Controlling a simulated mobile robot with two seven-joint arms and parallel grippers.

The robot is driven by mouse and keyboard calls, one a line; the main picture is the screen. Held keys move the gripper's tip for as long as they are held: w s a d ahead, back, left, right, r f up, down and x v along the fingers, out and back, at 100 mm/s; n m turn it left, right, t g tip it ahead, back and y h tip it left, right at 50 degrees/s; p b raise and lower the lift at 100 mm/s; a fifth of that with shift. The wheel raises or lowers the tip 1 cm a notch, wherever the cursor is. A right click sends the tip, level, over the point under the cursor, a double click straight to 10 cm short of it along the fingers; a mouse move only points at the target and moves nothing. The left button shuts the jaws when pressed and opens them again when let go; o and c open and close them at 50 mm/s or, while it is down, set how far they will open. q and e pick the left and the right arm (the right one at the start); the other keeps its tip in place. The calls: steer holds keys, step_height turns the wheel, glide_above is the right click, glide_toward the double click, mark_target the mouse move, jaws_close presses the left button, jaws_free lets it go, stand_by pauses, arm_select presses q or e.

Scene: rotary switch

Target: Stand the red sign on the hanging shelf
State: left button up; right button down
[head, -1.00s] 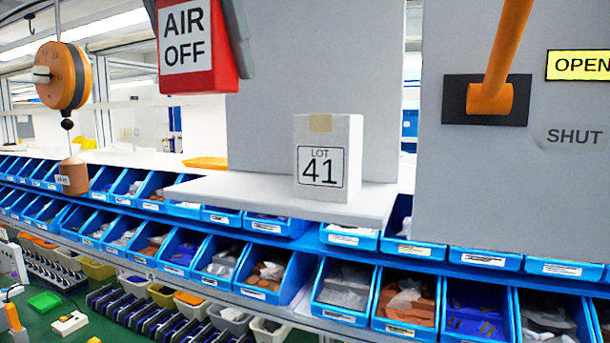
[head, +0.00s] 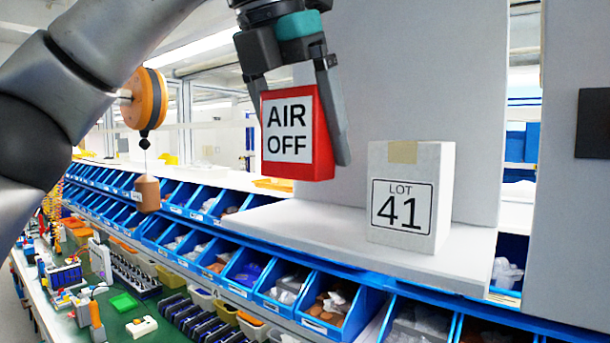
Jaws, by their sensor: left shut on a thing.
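My left gripper (head: 301,125) reaches in from the upper left, pointing down, and is shut on the red sign (head: 325,150). The sign is a red block with a white face reading "AIR OFF". It hangs upright in the grip, in front of the grey back panel. The hanging shelf (head: 300,232) is a pale board below the sign. The sign's lower edge looks a little above the shelf, with the shelf's left part bare beneath it. My right gripper is not in view.
A white box marked "LOT 41" (head: 428,200) stands on the shelf, right of the sign. An orange reel (head: 152,98) with a hanging brown weight (head: 147,194) is left of the shelf. Blue bins (head: 325,305) line the rack below. A grey panel (head: 580,230) stands at the right.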

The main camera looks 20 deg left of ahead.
mark_target(286, 110)
arm_select(q)
step_height(286, 110, down, 4)
steer(key=shift+r, duration=0.2)
steer(key=shift+f, duration=0.2)
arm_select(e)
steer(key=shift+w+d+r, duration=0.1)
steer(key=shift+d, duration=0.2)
arm_select(q)
steer(key=shift+f, duration=0.1)
steer(key=o, duration=1.1)
steer(key=shift+c, duration=0.2)
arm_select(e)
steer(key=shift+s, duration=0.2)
arm_select(q)
steer(key=shift+r, duration=0.3)
steer(key=v, duration=1.1)
steer(key=shift+s+a+r, duration=0.1)
steer(key=shift+s+r, duration=0.05)
steer(key=shift+r, duration=0.15)
